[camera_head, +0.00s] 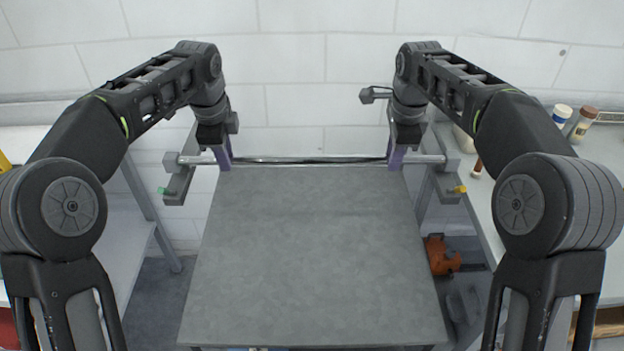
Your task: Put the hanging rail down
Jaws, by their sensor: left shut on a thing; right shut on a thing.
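The hanging rail (310,160) is a thin, shiny horizontal bar across the far edge of the grey table (313,255). Its thicker round ends show outside the grippers, at the left (196,160) and at the right (428,159). My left gripper (223,158) is shut on the rail near its left end, with purple fingers pointing down. My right gripper (396,158) is shut on the rail near its right end in the same pose. The rail looks level. I cannot tell whether it touches its supports or the table.
Grey brackets stand by the rail's ends, the left with a green knob (162,191) and the right with a yellow knob (459,189). Side counters flank the table; bottles (583,124) stand on the right one. An orange object (441,255) sits low at right. The tabletop is bare.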

